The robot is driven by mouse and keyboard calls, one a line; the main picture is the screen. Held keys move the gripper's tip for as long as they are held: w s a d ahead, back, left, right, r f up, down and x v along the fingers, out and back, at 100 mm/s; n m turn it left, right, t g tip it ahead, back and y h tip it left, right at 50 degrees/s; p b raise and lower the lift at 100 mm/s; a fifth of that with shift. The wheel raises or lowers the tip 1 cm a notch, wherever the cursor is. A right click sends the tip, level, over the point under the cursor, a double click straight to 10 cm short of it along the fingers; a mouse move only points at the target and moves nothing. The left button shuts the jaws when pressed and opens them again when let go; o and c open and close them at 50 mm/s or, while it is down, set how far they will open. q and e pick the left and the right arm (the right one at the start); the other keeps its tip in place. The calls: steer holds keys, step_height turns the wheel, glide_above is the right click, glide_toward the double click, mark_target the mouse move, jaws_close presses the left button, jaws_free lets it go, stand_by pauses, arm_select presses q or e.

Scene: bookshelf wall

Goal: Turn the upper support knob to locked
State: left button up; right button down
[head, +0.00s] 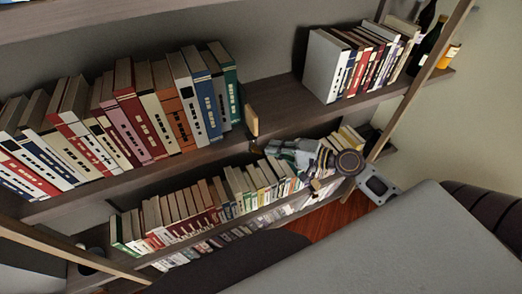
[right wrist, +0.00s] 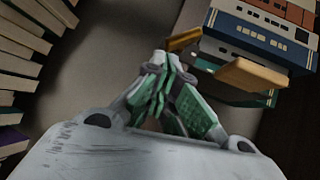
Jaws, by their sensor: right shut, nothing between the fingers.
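A tan wooden tab (head: 251,121) stands at the front edge of the upper shelf, at the right end of its left book row; it also shows in the right wrist view (right wrist: 250,76). A smaller brown piece (right wrist: 184,40) sits beside it in the wrist view. I cannot tell which of the two is the upper support knob. My right gripper (head: 270,149) is just below and right of the tab in the head view. Its green-padded fingers (right wrist: 161,72) are shut and empty, with their tips close to the brown piece; contact is unclear. My left gripper is out of view.
Upper-shelf books (head: 140,112) fill the space left of the tab, and more books (head: 350,65) stand at the right. The upper shelf (head: 285,100) is bare between them. A slanted wooden post (head: 420,80) is at the right.

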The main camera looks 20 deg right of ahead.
steer(key=shift+a+p, duration=0.65)
steer(key=shift+a, duration=0.25)
stand_by(0.4)
steer(key=shift+d, duration=0.2)
steer(key=shift+d+b, duration=0.95)
steer(key=shift+d, duration=0.9)
steer(key=v, duration=1.2)
